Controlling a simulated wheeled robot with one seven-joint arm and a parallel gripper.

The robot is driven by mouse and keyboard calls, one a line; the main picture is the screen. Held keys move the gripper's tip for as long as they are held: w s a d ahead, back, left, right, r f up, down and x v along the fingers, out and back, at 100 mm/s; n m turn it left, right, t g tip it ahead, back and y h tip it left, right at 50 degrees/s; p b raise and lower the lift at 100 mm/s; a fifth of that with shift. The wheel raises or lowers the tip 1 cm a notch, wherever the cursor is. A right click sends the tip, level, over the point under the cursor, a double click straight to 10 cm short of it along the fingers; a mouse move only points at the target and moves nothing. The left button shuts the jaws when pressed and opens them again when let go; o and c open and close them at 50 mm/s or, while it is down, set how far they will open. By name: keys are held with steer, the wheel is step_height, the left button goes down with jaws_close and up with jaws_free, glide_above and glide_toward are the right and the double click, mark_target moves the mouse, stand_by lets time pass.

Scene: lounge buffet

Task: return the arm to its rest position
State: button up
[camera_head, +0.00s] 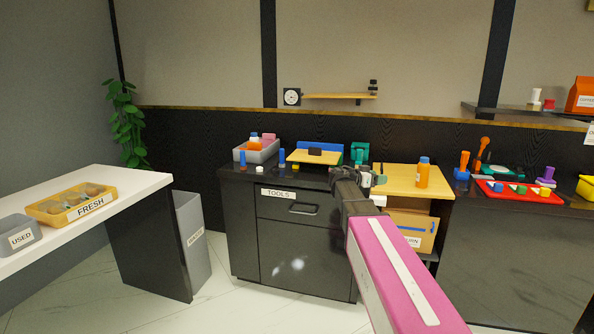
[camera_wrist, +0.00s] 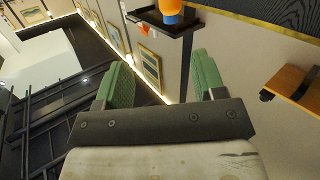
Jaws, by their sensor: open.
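My arm reaches up from the bottom right of the head view, its pink link crossing in front of the counter. My gripper (camera_head: 377,180) is at the arm's far end, in front of the counter between the tool drawer and the wooden board. In the wrist view, the two green fingers of my gripper (camera_wrist: 160,80) stand well apart with nothing between them.
A white table (camera_head: 130,182) stands left.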

steer(key=s+a+f+n+g+y, duration=0.1)
steer(key=s+f+n+g+y, duration=0.2)
steer(key=s+f, duration=0.5)
steer(key=s+a+f+n+y, duration=0.25)
steer(key=s+f+y, duration=0.2)
steer(key=f, duration=0.65)
steer(key=s+a+f+n+g+y, duration=0.1)
steer(key=s+a+f+n+y, duration=0.2)
steer(key=s+f, duration=0.3)
steer(key=s+a+f+n+g+y, duration=0.1)
steer(key=s+a+f+n+y, duration=0.3)
steer(key=s, duration=0.5)
step_height(320, 180, down, 2)
steer(key=shift+s+a+f+g+y, duration=0.2)
steer(key=shift+a+g+y, duration=0.2)
steer(key=shift+a+y, duration=0.45)
steer(key=shift+a, duration=0.2)
steer(key=shift+c, duration=0.3)
